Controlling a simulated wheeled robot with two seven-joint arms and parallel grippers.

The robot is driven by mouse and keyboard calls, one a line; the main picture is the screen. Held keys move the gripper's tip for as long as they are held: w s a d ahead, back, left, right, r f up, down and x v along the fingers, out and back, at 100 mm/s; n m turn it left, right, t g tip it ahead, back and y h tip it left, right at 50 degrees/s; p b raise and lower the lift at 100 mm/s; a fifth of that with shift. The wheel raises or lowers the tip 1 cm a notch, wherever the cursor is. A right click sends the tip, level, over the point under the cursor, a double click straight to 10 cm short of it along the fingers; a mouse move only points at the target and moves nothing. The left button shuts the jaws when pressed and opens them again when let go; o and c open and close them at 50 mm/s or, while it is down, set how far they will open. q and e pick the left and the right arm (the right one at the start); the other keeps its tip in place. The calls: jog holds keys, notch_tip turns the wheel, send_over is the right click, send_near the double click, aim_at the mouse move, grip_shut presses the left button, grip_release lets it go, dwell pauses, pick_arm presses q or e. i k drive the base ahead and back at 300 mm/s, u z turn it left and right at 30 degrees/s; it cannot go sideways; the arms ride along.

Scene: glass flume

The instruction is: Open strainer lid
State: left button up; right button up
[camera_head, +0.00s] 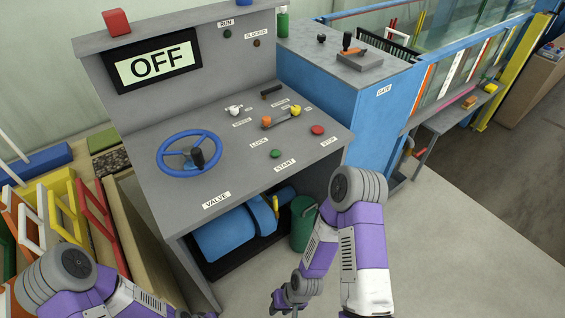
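A green cylinder (303,222) stands upright on the floor under the right end of the console; it may be the strainer, but no label shows. Its top looks closed, and lid details are too small to tell. My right gripper (277,302) is low at the bottom middle, in front of and below the green cylinder, apart from it. Its small dark fingers look spread, with nothing visible between them. My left arm (75,280) comes in at the bottom left, and its gripper is out of the frame.
The grey console (235,130) carries a blue valve wheel (189,153), knobs and an OFF display (157,62). Below it is a blue machine (235,228) with a yellow handle. A blue gate cabinet (375,120) stands right. Coloured frames (65,205) crowd the left. Floor (460,240) at right is clear.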

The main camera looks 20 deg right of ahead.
aim_at(303, 207)
jog(key=k, duration=1.25)
jog(key=z, duration=0.9)
jog(key=i, duration=1.35)
jog(key=u, duration=0.75)
jog(key=i, duration=0.55)
jog(key=u, duration=0.55)
